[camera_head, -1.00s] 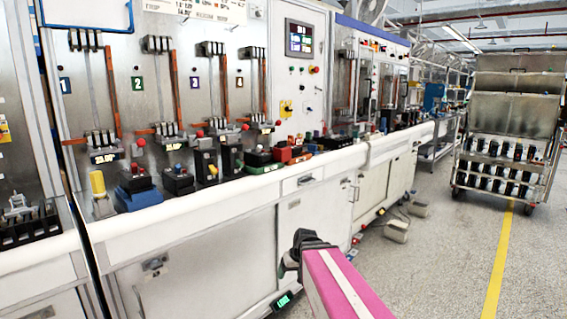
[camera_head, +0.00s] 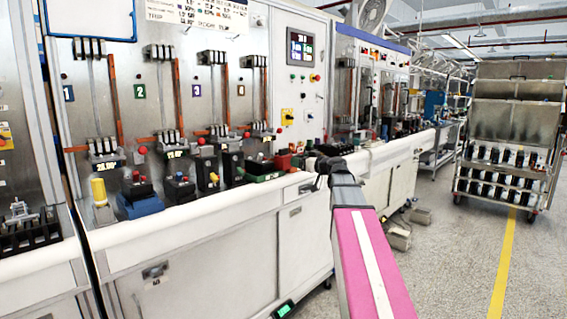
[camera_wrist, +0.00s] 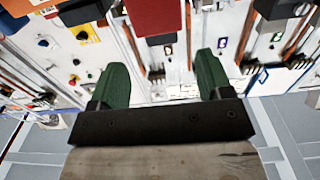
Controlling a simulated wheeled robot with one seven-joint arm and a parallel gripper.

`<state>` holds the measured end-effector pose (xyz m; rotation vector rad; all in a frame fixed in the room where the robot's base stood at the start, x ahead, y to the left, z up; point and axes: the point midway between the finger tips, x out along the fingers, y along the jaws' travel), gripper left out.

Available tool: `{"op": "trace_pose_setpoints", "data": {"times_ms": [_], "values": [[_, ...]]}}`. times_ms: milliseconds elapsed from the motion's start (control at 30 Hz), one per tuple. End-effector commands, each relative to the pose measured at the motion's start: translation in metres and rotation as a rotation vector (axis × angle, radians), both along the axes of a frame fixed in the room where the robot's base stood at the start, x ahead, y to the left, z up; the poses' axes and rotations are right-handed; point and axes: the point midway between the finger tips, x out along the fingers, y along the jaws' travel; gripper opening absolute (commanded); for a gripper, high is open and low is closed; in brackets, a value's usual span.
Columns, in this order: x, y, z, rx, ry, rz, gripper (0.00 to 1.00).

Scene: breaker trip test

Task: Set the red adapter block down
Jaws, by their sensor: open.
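The red adapter block (camera_head: 283,161) sits on the bench ledge, right of a green-based unit, in the head view. In the wrist view a red block (camera_wrist: 152,15) shows at the top edge, cut off by the frame. My gripper (camera_wrist: 161,60) has two green fingers spread wide apart, with nothing between them. The red block lies beyond the fingertips, apart from them. In the head view the dark end of my arm is just right of the red block; the fingers cannot be made out there.
A blue block (camera_head: 140,204) and a yellow cylinder (camera_head: 99,191) stand farther left on the white bench ledge (camera_head: 200,221). A numbered panel rises behind. A rack cart (camera_head: 508,140) stands at right, with open floor before it.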

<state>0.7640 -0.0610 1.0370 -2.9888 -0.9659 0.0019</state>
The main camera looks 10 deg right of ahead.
Motion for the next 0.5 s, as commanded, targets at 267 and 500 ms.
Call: {"op": "trace_pose_setpoints", "data": {"times_ms": [267, 500], "values": [[0.027, 0.018, 0.001, 0.0, -0.004, 0.002, 0.72], [0.046, 0.033, 0.0, 0.0, -0.001, 0.001, 0.72]]}}
